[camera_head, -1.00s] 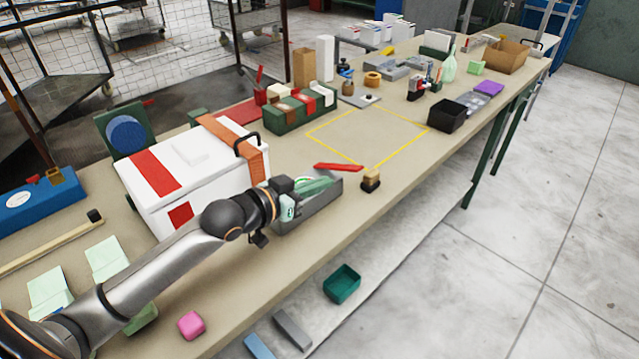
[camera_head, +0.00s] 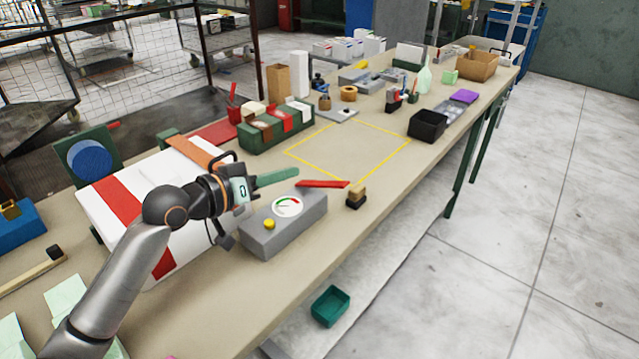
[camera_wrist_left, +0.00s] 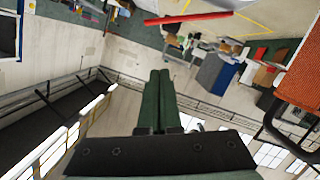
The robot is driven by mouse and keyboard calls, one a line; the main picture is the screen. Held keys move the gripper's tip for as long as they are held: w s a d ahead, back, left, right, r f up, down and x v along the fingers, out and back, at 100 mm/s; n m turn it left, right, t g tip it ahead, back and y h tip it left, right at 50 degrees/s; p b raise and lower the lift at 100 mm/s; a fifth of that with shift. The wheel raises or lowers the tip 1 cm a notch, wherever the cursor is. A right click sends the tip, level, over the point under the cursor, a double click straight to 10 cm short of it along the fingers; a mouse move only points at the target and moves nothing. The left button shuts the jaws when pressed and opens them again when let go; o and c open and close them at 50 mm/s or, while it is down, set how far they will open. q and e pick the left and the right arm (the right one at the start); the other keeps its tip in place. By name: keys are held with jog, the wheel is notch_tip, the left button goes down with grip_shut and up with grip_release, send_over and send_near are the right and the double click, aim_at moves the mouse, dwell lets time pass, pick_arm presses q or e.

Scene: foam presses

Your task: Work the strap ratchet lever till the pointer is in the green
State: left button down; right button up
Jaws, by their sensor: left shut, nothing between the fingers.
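An orange strap (camera_head: 190,149) runs over a white box (camera_head: 103,213) with red bands. A black loop-shaped lever (camera_head: 222,156) stands at the strap, partly behind my left gripper; the strap (camera_wrist_left: 300,78) and lever (camera_wrist_left: 284,128) also show at the right of the left wrist view. A grey unit (camera_head: 297,230) beside the box carries a round gauge (camera_head: 287,207) with green and red marks; its pointer is too small to read surely. My left gripper (camera_head: 297,172) has green fingers, shut and empty, above the grey unit and apart from the lever. My right gripper is not in view.
A red bar (camera_head: 322,184) sticks out by the grey unit, close to my left fingertips. A small black-and-tan block (camera_head: 356,197) stands beside it. A green rack (camera_head: 275,130) stands behind. The yellow-outlined area (camera_head: 350,150) is clear.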

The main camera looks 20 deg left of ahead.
pick_arm(q)
jog(key=shift+r, duration=0.2)
jog(key=shift+s, duration=0.1)
jog(key=p, duration=0.1)
send_over(320, 184)
jog(key=s+d, duration=0.2)
jog(key=s, duration=0.1)
notch_tip(320, 184, down, 2)
jog(key=shift+s+d+f, duration=0.1)
jog(key=shift+d+f, duration=0.2)
jog(key=shift+f, duration=0.7)
jog(key=shift+d+f, duration=0.25)
jog(key=shift+f, duration=0.7)
